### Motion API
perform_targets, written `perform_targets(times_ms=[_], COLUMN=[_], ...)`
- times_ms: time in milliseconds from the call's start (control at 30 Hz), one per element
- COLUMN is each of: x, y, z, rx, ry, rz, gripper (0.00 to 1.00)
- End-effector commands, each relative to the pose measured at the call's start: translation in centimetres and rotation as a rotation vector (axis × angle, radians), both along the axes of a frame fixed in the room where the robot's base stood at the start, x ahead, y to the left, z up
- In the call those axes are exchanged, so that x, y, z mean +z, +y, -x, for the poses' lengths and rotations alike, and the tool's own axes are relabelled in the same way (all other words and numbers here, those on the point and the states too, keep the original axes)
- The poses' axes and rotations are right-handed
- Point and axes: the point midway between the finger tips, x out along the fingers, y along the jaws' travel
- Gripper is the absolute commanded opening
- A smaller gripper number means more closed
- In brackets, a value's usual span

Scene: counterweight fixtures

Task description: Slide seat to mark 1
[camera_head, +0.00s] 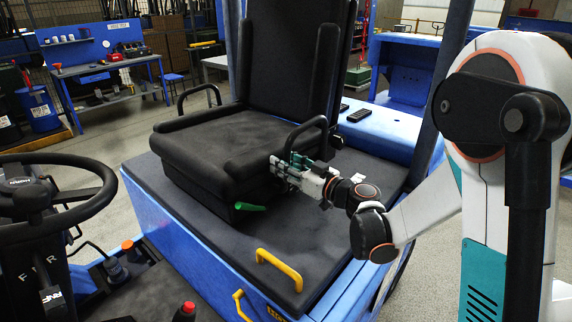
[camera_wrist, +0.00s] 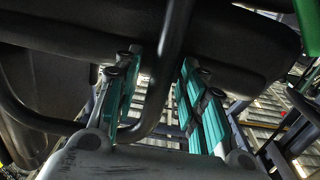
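The black seat (camera_head: 225,145) sits on the dark top of a blue vehicle body in the head view. It has a tall backrest (camera_head: 290,55), a left armrest loop (camera_head: 198,92) and a right armrest loop (camera_head: 306,127). My gripper (camera_head: 284,167) is at the seat's right side, by the right armrest. In the wrist view, my gripper (camera_wrist: 158,65) has its green-padded fingers apart, with a black bar (camera_wrist: 168,75) running between them. A gap shows beside the right finger. I cannot make out any numbered mark.
A steering wheel (camera_head: 45,195) and a red-topped knob (camera_head: 185,312) are at the front left. Yellow handles (camera_head: 279,270) stand on the deck's front edge. A blue post (camera_head: 440,80) rises right of the seat. The deck ahead of the seat is clear.

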Motion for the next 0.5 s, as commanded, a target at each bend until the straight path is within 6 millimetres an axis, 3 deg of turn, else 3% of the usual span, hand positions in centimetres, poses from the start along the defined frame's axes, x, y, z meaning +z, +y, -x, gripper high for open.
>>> perform_targets(times_ms=[33, 167, 367, 500], x=[0.0, 0.0, 0.0, -0.1], y=[0.0, 0.0, -0.1, -1.8], z=[0.0, 0.0, -0.1, -1.8], rx=[0.0, 0.0, -0.001, -0.005], ry=[0.0, 0.0, 0.0, -0.001], rz=[0.0, 0.0, 0.0, 0.0], gripper=[0.29, 0.0, 0.0, 0.0])
